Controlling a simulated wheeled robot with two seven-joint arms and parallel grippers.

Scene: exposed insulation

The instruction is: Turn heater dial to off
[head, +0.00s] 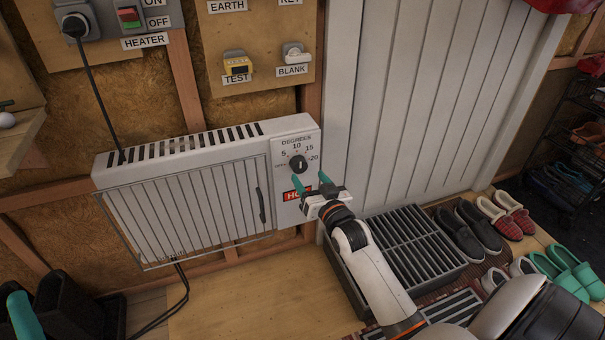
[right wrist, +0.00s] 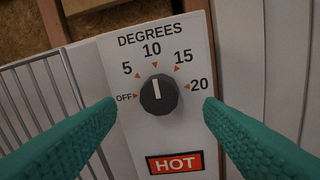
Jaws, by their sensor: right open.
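The heater dial (head: 297,164) is a round black knob on the white control panel at the heater's right end. In the right wrist view the dial (right wrist: 158,94) has its white pointer line upright, at about the 10 mark. The OFF mark (right wrist: 124,98) is to its left. My right gripper (head: 311,180) is open in front of the panel. In the wrist view its teal fingers (right wrist: 160,103) stand on either side of the dial, apart from it. A teal finger of my left gripper (head: 22,315) shows at the lower left corner; its other finger is not visible.
The white heater (head: 190,190) has a wire guard and a red HOT label (right wrist: 175,163) below the dial. A wall switch (head: 130,17) is above. A slatted grey rack (head: 400,250) and several shoes (head: 470,230) are at right. Bare floor lies below the heater.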

